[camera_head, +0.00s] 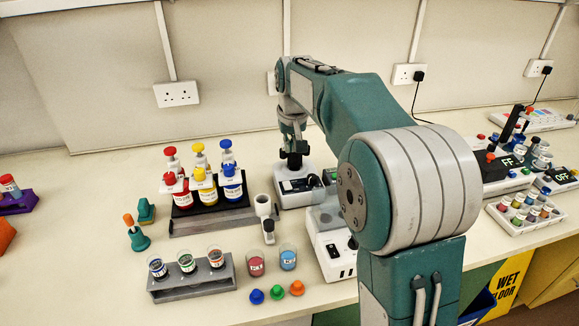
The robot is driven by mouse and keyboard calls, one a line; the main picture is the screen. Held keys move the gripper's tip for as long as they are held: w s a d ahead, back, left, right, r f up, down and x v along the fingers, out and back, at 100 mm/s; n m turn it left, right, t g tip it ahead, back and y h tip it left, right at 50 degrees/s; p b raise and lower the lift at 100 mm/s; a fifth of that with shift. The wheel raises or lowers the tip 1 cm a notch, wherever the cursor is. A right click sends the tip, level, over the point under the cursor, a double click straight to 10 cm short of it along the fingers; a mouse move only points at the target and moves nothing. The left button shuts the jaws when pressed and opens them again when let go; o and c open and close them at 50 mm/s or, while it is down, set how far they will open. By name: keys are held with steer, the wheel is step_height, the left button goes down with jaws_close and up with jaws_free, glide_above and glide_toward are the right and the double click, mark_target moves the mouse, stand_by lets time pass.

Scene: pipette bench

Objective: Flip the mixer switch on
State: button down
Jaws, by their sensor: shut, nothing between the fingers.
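My gripper (294,163) points down at the end of my arm, in the middle of the bench. It is shut and empty. It is above or against the back of a small white device (284,201) with a dark panel on its front; I cannot tell whether it touches. A second white device (338,270) stands nearer the front edge, partly hidden by my arm.
A rack of bottles (240,218) with red, yellow and blue tops stands left of my gripper. A grey rack (165,295) of small beakers, two coloured beakers (257,264) and several small caps lie in front. Devices with dark displays (561,175) stand at right.

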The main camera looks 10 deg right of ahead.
mark_target(288, 187)
steer(key=x, duration=0.8)
steer(key=s+x, duration=0.1)
steer(key=x, duration=0.3)
steer(key=shift+f, duration=0.65)
steer(key=shift+s+f, duration=0.15)
steer(key=shift+f, duration=0.15)
steer(key=shift+r, duration=0.1)
steer(key=shift+a+r, duration=0.1)
steer(key=shift+r, duration=0.65)
